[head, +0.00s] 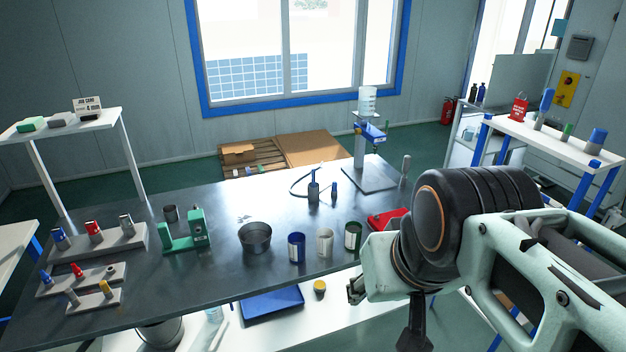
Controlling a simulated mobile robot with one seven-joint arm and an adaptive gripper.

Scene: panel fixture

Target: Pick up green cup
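A cup with a dark green side and a pale label (352,236) stands upright on the dark metal bench, at the right end of a row of three cups. A pale grey-white cup (325,243) and a blue cup (297,248) stand to its left. My gripper (385,308) is at the lower right, nearer the camera than the green cup and apart from it in the picture. Its dark finger parts show only partly below my pale arm, so its opening is unclear. No held object shows.
The bench (215,265) also holds a dark round pot (256,238), a green fixture (186,232), slotted blocks at left and a red item (388,219) right behind the green cup. A blue tray (272,303) lies on the lower shelf. A white side table (545,142) stands at right.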

